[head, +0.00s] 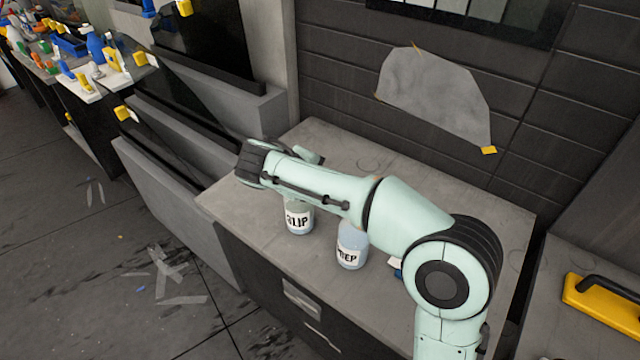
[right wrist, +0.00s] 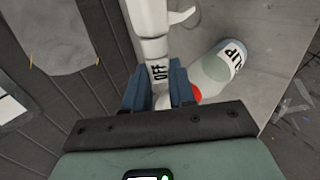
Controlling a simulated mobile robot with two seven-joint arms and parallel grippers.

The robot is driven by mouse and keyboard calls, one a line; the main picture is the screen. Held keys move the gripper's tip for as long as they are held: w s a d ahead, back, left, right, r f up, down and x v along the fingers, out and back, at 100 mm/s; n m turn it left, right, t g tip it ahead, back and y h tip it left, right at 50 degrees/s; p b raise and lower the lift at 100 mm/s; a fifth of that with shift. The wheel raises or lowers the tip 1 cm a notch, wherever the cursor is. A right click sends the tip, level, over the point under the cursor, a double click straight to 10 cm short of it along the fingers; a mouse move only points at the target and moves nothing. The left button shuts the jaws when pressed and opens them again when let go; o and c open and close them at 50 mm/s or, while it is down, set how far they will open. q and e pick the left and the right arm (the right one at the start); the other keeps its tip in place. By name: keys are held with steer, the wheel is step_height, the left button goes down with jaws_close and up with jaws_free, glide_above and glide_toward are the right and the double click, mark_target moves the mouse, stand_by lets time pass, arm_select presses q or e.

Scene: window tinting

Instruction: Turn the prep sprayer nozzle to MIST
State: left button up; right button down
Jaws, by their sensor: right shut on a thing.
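The prep sprayer bottle (head: 351,258) stands upright on the grey bench in the head view, its top hidden behind my right arm. In the right wrist view, the blue fingers of my right gripper (right wrist: 159,82) are shut on a white sprayer nozzle (right wrist: 158,72). The side of the nozzle facing the camera reads OFF. The white sprayer head (right wrist: 150,18) extends beyond it; that bottle's label is not visible here. The slip bottle (head: 299,219) stands left of the prep bottle and also shows beside my fingers in the wrist view (right wrist: 217,70). My left gripper is not in view.
The bench (head: 455,190) is bare behind my arm. A clear film sheet (head: 435,95) with yellow tape hangs on the dark wall. A yellow tool (head: 600,305) lies on the surface at right. A cluttered workbench (head: 85,85) stands far left.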

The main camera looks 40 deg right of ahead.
arm_select(q)
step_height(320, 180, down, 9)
steer(key=b, duration=0.9)
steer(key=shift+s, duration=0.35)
arm_select(e)
steer(key=shift+s+a+f+t+h, duration=0.15)
steer(key=shift+f+t+h, duration=0.25)
steer(key=shift+h, duration=1)
steer(key=shift+w+a+f+t+h, duration=0.1)
steer(key=shift+f+t+h, duration=0.25)
steer(key=shift+h, duration=1.05)
steer(key=shift+s+a+f+t+h, duration=0.15)
steer(key=shift+f+t+h, duration=0.25)
steer(key=shift+h, duration=1)
steer(key=shift+w+r, duration=0.1)
steer(key=c, duration=0.9)
jaws_free()
steer(key=shift+r, duration=0.1)
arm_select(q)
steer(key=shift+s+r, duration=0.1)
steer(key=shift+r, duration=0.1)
arm_select(e)
steer(key=shift+v, duration=6.65)
